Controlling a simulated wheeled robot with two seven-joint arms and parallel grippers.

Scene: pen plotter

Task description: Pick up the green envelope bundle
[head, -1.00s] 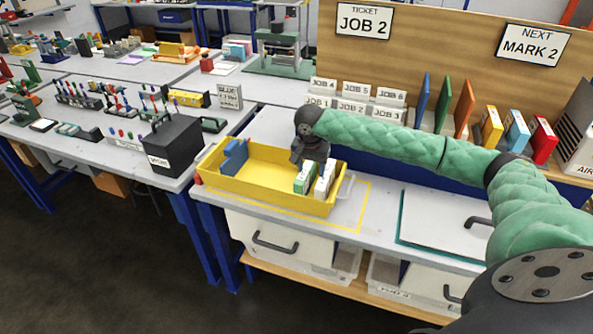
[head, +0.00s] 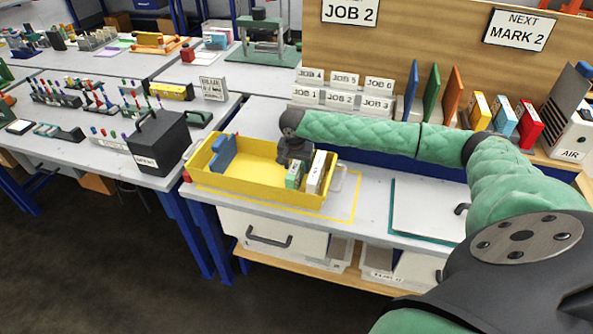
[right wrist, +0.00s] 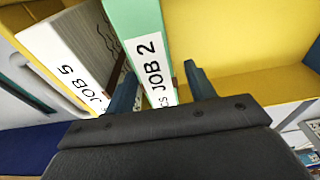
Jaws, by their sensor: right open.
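The green envelope bundle (head: 294,174) stands in the yellow tray (head: 258,192) at its right end. In the right wrist view the green bundle (right wrist: 142,35) has a white label reading JOB 2. A white bundle (head: 318,172) stands close beside it; in the right wrist view this bundle (right wrist: 75,50) is labelled JOB 5. My right gripper (right wrist: 160,85) is open, with one finger on each side of the green bundle's near end. The left finger is between the two bundles. Whether the fingers touch the green bundle cannot be told. My left gripper is not in view.
A blue piece (head: 224,153) stands in the left of the tray, with bare yellow floor between. A black box (head: 160,140) stands on the table to the left. Job stands and upright coloured boards (head: 431,92) line the back of the bench.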

